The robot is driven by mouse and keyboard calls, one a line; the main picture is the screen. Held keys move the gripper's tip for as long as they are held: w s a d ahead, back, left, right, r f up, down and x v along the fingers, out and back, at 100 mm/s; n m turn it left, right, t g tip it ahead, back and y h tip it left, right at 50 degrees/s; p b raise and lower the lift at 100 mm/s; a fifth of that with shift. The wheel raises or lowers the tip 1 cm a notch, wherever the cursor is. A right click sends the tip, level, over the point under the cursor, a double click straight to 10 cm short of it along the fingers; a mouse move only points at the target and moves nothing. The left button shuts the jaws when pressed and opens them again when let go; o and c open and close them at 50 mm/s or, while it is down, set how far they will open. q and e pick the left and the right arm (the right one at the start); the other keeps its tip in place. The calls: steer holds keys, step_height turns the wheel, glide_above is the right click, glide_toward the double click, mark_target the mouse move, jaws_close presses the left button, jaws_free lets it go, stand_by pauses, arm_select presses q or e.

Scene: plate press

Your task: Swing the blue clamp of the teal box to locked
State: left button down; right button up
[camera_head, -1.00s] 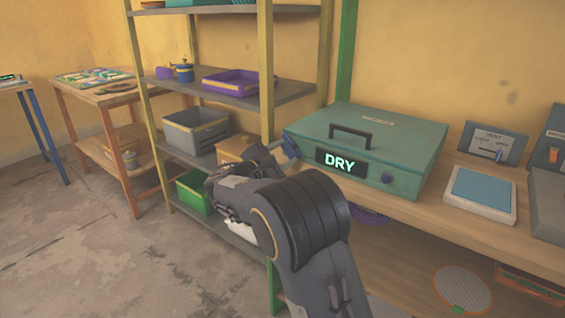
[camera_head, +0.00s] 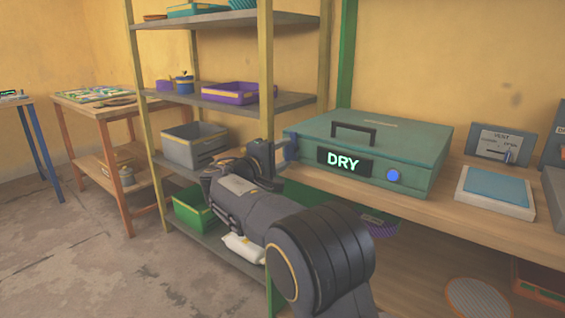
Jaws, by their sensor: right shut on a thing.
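The teal box (camera_head: 375,155) sits closed on the wooden bench, with a black handle on its lid and a lit DRY sign (camera_head: 343,162) on its front. A blue knob (camera_head: 393,176) at the right of its front glows bright. The blue clamp (camera_head: 291,148) is at the box's left front corner and looks upright, close against the box. My right gripper (camera_head: 274,156) is at that corner, shut on the blue clamp; my wrist and the small view partly hide its fingertips. My left gripper is not in view.
A shelf unit with a grey bin (camera_head: 194,146), a purple tray (camera_head: 230,93) and a green bin (camera_head: 195,208) stands left of the box. A blue-topped pad (camera_head: 495,191) and a vent panel (camera_head: 504,145) are on the bench to the right.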

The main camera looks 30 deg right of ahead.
steer(key=shift+f+m, duration=0.1)
steer(key=shift+m, duration=0.2)
stand_by(0.4)
steer(key=o, duration=1)
steer(key=shift+a+f, duration=0.1)
